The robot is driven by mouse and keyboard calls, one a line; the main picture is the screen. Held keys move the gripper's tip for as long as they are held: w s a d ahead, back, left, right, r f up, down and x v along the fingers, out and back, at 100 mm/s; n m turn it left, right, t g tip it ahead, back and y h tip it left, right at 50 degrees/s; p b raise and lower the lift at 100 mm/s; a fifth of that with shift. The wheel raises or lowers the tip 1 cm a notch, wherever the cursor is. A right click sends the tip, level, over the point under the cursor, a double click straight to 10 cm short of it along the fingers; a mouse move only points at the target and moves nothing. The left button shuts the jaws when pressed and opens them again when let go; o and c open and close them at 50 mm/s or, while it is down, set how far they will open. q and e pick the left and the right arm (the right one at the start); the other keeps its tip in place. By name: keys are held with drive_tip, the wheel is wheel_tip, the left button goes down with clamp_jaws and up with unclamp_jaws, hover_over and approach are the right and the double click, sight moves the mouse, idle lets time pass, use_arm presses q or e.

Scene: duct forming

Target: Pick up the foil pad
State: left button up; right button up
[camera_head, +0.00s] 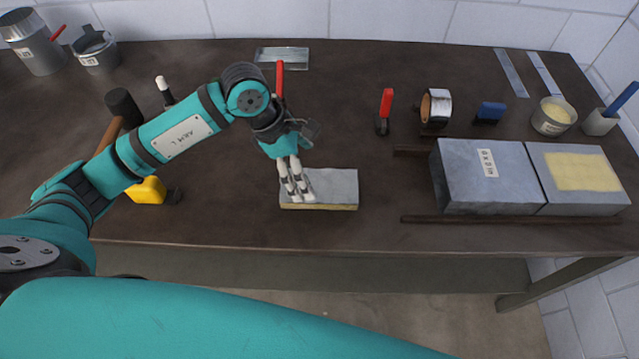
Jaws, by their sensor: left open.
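The foil pad (335,187) is a flat rectangle with a grey foil top and a yellowish edge, lying on the dark workbench (235,215) near its front edge. My left gripper (297,194) reaches down over the left part of the pad with its pale fingers pointing down. The fingers are open, close together in this view, and overlap the pad. I cannot tell whether the fingertips touch it. My right gripper is not in view.
A grey duct block (487,190) and a yellow-patched block (588,198) stand right, behind a dark bar (510,220). A tape roll (436,106), red-handled tool (386,105) and blue tool (490,112) lie behind. A black mallet (122,106) and yellow tape measure (147,190) are left.

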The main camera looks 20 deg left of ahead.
sight(318, 186)
use_arm(q)
drive_tip(key=shift+d+f, duration=0.25)
drive_tip(key=shift+f, duration=0.35)
drive_tip(key=shift+d+f+p, duration=0.15)
drive_tip(key=shift+f+p, duration=0.1)
drive_tip(key=shift+p, duration=0.05)
drive_tip(key=p+x, duration=0.1)
drive_tip(key=x, duration=0.2)
drive_tip(key=shift+d+f+p, duration=0.2)
drive_tip(key=shift+f+p, duration=0.1)
drive_tip(key=shift+d+f, duration=0.15)
drive_tip(key=shift+f, duration=0.3)
drive_tip(key=c, duration=1)
drive_tip(key=shift+r, duration=0.1)
drive_tip(key=shift+c, duration=0.2)
